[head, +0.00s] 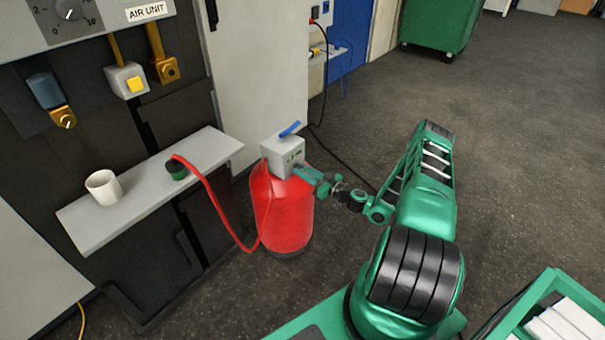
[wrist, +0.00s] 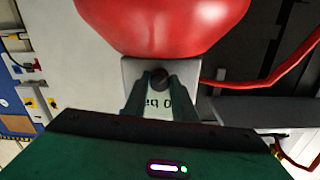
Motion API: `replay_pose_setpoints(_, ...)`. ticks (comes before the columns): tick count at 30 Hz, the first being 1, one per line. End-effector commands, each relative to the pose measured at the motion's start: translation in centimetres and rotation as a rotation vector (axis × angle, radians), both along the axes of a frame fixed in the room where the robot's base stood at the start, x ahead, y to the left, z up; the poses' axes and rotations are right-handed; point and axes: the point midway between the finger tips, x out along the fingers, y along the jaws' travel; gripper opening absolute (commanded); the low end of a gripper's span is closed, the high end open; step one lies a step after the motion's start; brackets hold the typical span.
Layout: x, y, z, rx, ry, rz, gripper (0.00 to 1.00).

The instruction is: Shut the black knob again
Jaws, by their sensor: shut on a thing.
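The black knob (wrist: 160,77) is on the face of a grey box (wrist: 190,76) with upside-down lettering in the wrist view. In the wrist view it sits between the two fingertips of my gripper (wrist: 160,82). In the head view my gripper (head: 303,172) reaches from the right to the side of the grey box (head: 283,153) and hides the knob. My gripper is shut on the knob. The box stands on top of a red tank (head: 283,212), and a blue lever (head: 290,129) lies across its top. How far the knob is turned cannot be told.
A red hose (head: 216,207) runs from the tank to a green-and-black fitting (head: 176,170) on a grey shelf (head: 90,232). A white cup (head: 103,187) stands on that shelf. A dark cable lies on the floor behind the tank.

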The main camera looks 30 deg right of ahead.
Motion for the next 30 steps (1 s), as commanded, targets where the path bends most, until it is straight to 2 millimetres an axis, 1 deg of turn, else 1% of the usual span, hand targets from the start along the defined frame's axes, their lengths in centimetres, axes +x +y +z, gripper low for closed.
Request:
replay_pose_setpoints(1,-0.2,-0.1,-0.5,-0.006,0.01,-0.002,0.02)
replay_pose_setpoints(8,-0.2,-0.2,-0.5,-0.005,0.009,-0.004,0.02)
replay_pose_setpoints(9,-0.2,-0.2,-0.5,-0.005,0.009,-0.004,0.27)
replay_pose_setpoints(11,-0.1,-0.1,-0.4,-0.005,0.009,-0.003,0.41)
replay_pose_setpoints(12,-0.1,-0.1,-0.4,-0.005,0.007,-0.003,0.43)
replay_pose_setpoints(20,-0.1,-0.1,-0.1,-0.001,0.003,-0.002,0.43)
replay_pose_setpoints(23,-0.5,-0.3,-0.1,0.0,0.003,-0.003,0.43)
replay_pose_setpoints(26,-1.5,-0.7,-0.1,0.0,0.004,-0.004,0.43)
replay_pose_setpoints(30,-3.9,-1.5,-0.2,0.001,0.004,-0.005,0.43)
